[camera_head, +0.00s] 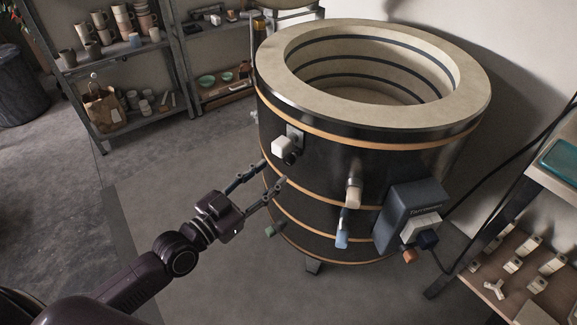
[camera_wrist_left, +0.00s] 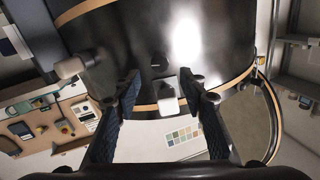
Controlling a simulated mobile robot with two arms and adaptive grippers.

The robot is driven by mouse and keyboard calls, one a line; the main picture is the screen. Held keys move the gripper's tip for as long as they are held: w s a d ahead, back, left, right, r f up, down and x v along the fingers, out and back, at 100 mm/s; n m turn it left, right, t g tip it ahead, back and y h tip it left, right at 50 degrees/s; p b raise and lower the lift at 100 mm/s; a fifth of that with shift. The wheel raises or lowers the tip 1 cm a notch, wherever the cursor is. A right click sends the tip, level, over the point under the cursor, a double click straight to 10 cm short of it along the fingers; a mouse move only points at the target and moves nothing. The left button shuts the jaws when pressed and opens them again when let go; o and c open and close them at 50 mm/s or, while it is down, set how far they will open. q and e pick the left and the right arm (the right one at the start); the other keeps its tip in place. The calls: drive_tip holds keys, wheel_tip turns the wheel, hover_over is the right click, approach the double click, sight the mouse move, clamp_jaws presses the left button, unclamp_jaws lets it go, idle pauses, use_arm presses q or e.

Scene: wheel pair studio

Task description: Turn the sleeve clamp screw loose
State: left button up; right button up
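A dark round kiln (camera_head: 330,130) with copper-coloured bands stands open at the top. My right gripper is out of view.
A cream handle (camera_head: 353,193), a blue handle (camera_head: 342,236) and a dark control box (camera_head: 412,205) jut from the kiln wall to the right. Shelves with pottery (camera_head: 120,85) stand at the back left. A bench with small white pieces (camera_head: 515,265) is at right.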

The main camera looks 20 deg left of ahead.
sight(286, 161)
use_arm(q)
drive_tip(key=x, duration=0.5)
drive_tip(key=shift+w+d, duration=0.1)
drive_tip(key=shift+w, duration=0.2)
drive_tip(key=shift+w+d, duration=0.15)
drive_tip(key=shift+w, duration=0.15)
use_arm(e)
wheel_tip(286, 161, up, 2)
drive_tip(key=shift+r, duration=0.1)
use_arm(q)
drive_tip(key=shift+c, duration=0.6)
clamp_jaws()
